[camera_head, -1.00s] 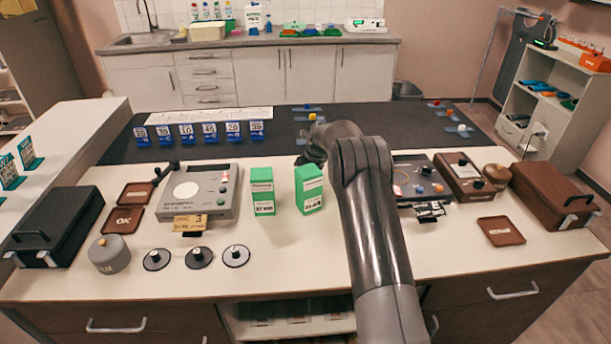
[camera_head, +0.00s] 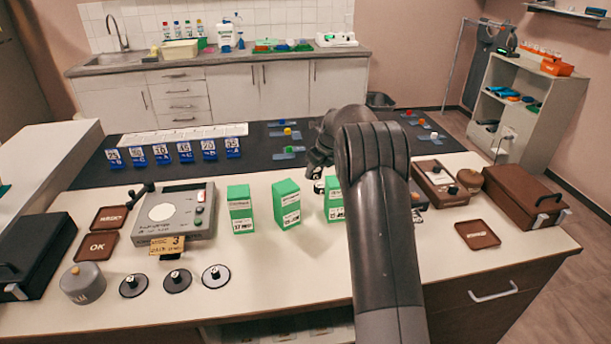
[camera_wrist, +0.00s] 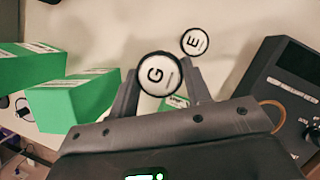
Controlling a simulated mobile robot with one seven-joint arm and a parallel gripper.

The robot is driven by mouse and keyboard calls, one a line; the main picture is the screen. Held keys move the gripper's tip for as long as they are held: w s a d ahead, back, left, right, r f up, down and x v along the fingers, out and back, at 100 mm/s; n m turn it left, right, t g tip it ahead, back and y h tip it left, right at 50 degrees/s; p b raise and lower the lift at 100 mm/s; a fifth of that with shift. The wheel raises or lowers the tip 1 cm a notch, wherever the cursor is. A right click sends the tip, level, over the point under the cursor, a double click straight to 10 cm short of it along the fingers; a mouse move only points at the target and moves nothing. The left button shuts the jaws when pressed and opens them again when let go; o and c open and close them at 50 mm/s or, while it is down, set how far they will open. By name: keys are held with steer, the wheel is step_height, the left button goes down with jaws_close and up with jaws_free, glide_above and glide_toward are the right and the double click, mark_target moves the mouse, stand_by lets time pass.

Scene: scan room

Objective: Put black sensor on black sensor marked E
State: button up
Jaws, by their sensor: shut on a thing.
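My gripper (camera_wrist: 160,92) is shut on a round sensor with a white face marked G (camera_wrist: 156,74), seen in the wrist view. Past it lies a round disc marked E (camera_wrist: 194,41), with a white face and dark rim, apart from the held one in the picture. In the head view my gripper (camera_head: 320,165) is over the table beside the green boxes, partly hidden by my arm. A small black-and-white round thing shows just below it; I cannot tell whether it is G or E.
Green boxes (camera_head: 287,205) stand close to my gripper. Several black discs (camera_head: 177,280) lie at the front left, near a grey device (camera_head: 174,212). Brown boxes (camera_head: 515,195) stand at the right. A dark device (camera_wrist: 283,90) is right of my gripper in the wrist view.

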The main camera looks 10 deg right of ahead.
steer(key=s+d+r+m+h, duration=0.2)
steer(key=d+r+m, duration=0.15)
steer(key=d, duration=0.85)
steer(key=m+t, duration=0.1)
glide_above(320, 183)
steer(key=s, duration=0.2)
steer(key=f, duration=0.7)
steer(key=shift+w, duration=0.2)
steer(key=shift+f, duration=2)
steer(key=shift+f, duration=0.1)
steer(key=o, duration=1)
